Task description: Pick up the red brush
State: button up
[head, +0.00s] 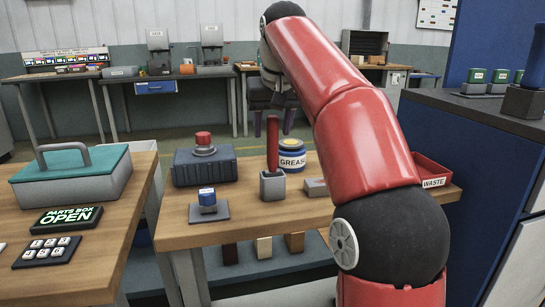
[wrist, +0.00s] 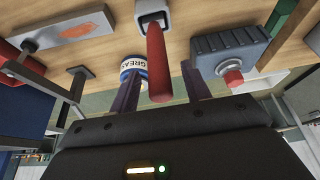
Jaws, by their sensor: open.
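The red brush (head: 273,143) stands upright, its red handle up, in a small grey holder (head: 272,185) on the middle wooden table. Its lower end is hidden in the holder. In the wrist view, which is turned over, the red handle (wrist: 158,65) points toward my camera from the holder (wrist: 152,10). My gripper (wrist: 160,72) is open and empty. Its two dark fingers appear on either side of the handle in that view; I cannot tell whether the handle lies between them in depth. In the head view my arm mostly hides the gripper.
A dark blue box with a red knob (head: 205,166) is left, and a small blue-topped piece (head: 207,200) in front. A red WASTE tray (head: 431,174) is at the right edge. My arm crosses the table's right part.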

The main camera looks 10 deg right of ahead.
jog(key=shift+x, duration=1.25)
grip_shut()
